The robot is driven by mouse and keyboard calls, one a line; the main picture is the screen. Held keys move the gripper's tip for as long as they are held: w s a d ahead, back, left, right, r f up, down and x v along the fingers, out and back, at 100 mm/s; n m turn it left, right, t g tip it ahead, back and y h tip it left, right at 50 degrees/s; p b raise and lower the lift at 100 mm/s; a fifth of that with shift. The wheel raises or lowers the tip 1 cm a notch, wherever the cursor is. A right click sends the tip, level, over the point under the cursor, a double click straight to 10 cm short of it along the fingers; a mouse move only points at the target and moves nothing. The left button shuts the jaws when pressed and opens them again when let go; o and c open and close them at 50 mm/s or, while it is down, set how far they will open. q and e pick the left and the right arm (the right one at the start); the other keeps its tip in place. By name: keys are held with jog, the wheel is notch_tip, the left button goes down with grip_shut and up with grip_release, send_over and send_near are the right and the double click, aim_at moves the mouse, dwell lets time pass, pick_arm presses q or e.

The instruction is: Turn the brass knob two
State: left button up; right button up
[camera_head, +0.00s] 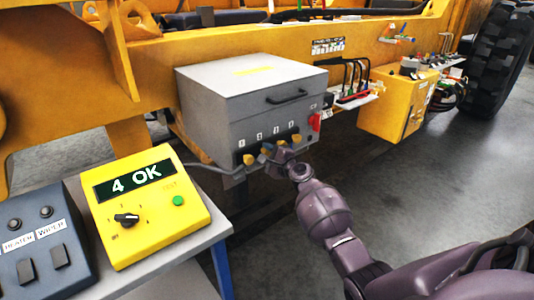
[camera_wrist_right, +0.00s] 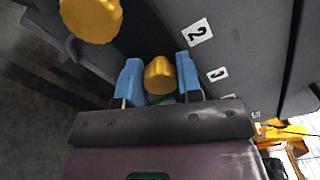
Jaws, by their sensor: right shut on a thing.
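A grey box (camera_head: 237,112) on the yellow machine carries a row of brass knobs under number labels. My right gripper (camera_head: 271,150) reaches the front of this box. In the right wrist view its blue fingers (camera_wrist_right: 160,83) stand on both sides of one brass knob (camera_wrist_right: 160,75), shut on it. The label 2 (camera_wrist_right: 197,32) is beside that knob, and the label 3 (camera_wrist_right: 217,74) is farther along. Another brass knob (camera_wrist_right: 91,16) sits at the top left, outside the fingers. The gripper partly covers the held knob in the head view. My left gripper is not in view.
A yellow tester (camera_head: 148,208) with a dial reads "4 OK" on a bench (camera_head: 208,240). A dark switch box (camera_head: 42,246) stands beside it. A yellow box (camera_head: 392,105) and a large tire (camera_head: 500,60) are to the right. Grey floor is open at right.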

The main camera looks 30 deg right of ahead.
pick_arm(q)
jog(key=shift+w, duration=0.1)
pick_arm(e)
jog(key=shift+f, duration=0.1)
jog(key=o, duration=0.9)
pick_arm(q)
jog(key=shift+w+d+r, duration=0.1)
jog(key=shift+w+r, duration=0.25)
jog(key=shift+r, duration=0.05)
pick_arm(e)
jog(key=shift+s, duration=0.1)
jog(key=shift+s, duration=0.35)
pick_arm(q)
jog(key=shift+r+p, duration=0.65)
jog(key=shift+p, duration=0.05)
pick_arm(e)
jog(key=shift+s+d, duration=0.2)
jog(key=shift+s, duration=2.3)
jog(key=shift+s+d, duration=0.2)
jog(key=shift+s, duration=2.25)
